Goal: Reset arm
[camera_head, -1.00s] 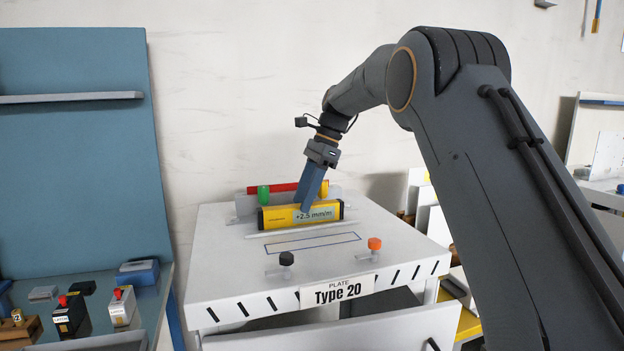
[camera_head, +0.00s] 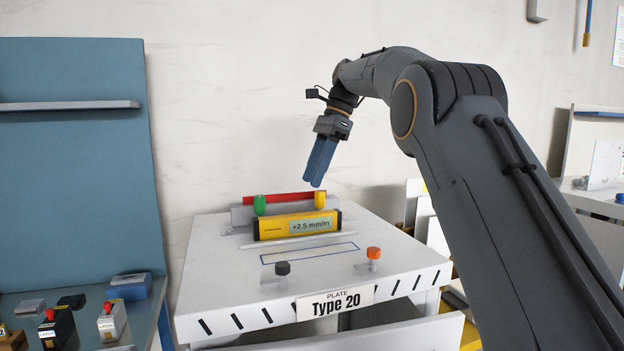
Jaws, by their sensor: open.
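My gripper (camera_head: 315,183), with blue fingers pointing down, hangs in the air above the back of the white plate table (camera_head: 213,284). It holds nothing. Below and a little left of it, a yellow level (camera_head: 275,227) reading "+2.5 mm/m" lies on the table, apart from the fingers. A green cylinder (camera_head: 259,205) and a yellow cylinder (camera_head: 320,200) stand behind the level, in front of a red bar (camera_head: 283,197). The gap between the fingers is hard to see from this angle.
A black knob (camera_head: 283,268) and an orange knob (camera_head: 374,253) stand at the table's front, above the "Type 20" sign (camera_head: 336,302). At left, a bench with a blue panel (camera_head: 75,180) holds small latch boxes (camera_head: 112,321). Free air surrounds my gripper.

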